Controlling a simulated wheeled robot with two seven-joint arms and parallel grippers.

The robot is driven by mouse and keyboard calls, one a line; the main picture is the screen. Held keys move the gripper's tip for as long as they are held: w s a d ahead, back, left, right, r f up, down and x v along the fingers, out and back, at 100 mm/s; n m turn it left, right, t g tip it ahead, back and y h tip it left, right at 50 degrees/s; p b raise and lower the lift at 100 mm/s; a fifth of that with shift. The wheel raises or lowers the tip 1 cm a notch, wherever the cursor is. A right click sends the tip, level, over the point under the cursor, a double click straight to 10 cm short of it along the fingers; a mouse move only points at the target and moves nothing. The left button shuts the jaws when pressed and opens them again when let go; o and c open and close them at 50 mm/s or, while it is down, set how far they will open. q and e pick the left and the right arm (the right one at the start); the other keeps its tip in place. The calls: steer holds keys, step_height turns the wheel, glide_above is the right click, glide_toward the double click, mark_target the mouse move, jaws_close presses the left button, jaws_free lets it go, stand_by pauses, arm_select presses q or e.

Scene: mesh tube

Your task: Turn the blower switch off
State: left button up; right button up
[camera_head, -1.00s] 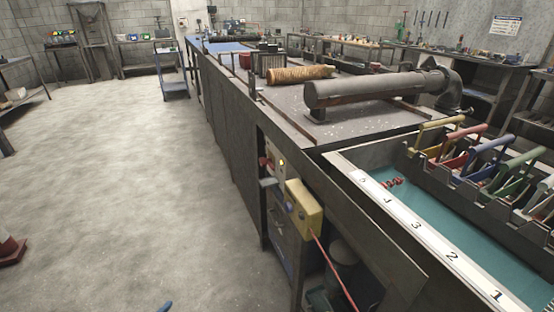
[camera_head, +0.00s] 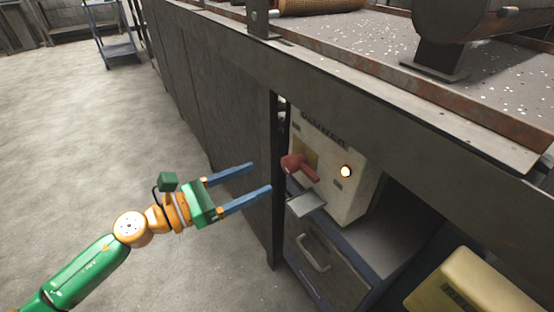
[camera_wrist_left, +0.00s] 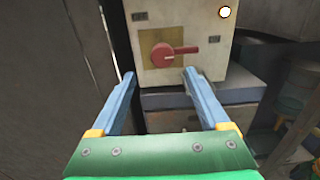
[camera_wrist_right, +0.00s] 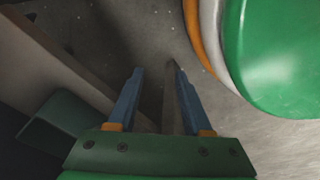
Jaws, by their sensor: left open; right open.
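The blower box (camera_head: 345,190) is a cream box under the bench, with a label at its top, a lit round lamp (camera_head: 346,171) and a red rotary switch (camera_head: 298,167). In the left wrist view the red handle (camera_wrist_left: 175,52) points to the right on a tan plate, and the lamp (camera_wrist_left: 225,12) is lit. My left gripper (camera_head: 262,176) is open and empty, to the left of the switch and apart from it. In the left wrist view its fingers (camera_wrist_left: 160,82) point toward the switch. My right gripper (camera_wrist_right: 154,72) is open and empty, seen only in its wrist view.
The bench edge (camera_head: 400,120) overhangs the blower box. A bench leg (camera_head: 277,180) stands between my left gripper and the box. A drawer cabinet (camera_head: 330,262) is below, and a yellow box (camera_head: 470,285) is at lower right.

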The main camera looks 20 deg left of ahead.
mark_target(284, 167)
arm_select(q)
steer(key=x, duration=0.2)
steer(key=p+x, duration=0.1)
steer(key=x, duration=0.1)
steer(key=p+x, duration=0.1)
steer(key=shift+w+d+r, duration=0.15)
steer(key=shift+d+r, duration=0.2)
steer(key=shift+d, duration=0.05)
steer(key=shift+w+d+f, duration=0.2)
steer(key=shift+w+d, duration=0.15)
jaws_close()
arm_select(e)
steer(key=shift+s+d+r, duration=0.25)
steer(key=shift+s+d, duration=0.25)
steer(key=shift+s, duration=0.05)
steer(key=shift+s+d+r, duration=0.25)
steer(key=shift+s+d, duration=0.2)
steer(key=shift+s, duration=0.05)
